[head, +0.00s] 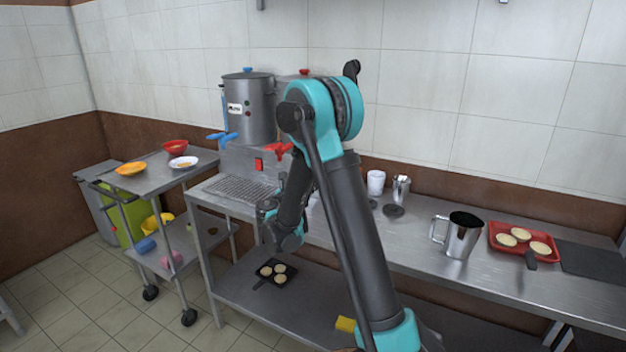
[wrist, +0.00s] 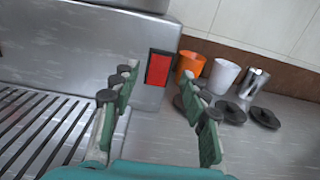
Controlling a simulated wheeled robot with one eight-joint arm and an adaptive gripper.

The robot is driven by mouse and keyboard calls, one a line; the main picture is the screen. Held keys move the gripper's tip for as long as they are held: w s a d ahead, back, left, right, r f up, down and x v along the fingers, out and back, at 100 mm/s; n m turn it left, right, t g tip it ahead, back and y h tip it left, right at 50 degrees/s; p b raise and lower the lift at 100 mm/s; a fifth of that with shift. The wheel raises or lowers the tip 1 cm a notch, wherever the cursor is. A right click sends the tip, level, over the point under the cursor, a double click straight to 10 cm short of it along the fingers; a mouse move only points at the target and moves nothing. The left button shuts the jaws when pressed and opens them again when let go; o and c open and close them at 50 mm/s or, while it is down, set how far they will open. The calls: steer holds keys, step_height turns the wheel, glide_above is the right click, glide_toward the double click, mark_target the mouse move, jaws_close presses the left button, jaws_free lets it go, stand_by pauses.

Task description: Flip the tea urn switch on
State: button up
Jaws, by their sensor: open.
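The tea urn (head: 248,108) is a grey metal cylinder on a steel base with blue and red taps, at the back left of the counter. Its red rocker switch (head: 258,164) is on the front of the base. In the wrist view the red switch (wrist: 158,68) sits in a black frame near the base's right edge, ahead of and between my fingers. My gripper (wrist: 162,100) is open and empty, apart from the switch. In the head view my gripper (head: 268,208) is small and partly hidden by my own arm, in front of the counter edge.
A slotted drip tray (wrist: 45,130) lies left of my gripper. An orange cup (wrist: 190,66), a white cup (wrist: 222,76), a metal cup (wrist: 253,83) and dark lids (wrist: 230,112) stand to the right. A steel jug (head: 462,236) and red tray (head: 497,229) are farther right.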

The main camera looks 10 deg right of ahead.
steer(key=shift+x, duration=1.75)
steer(key=shift+c, duration=0.6)
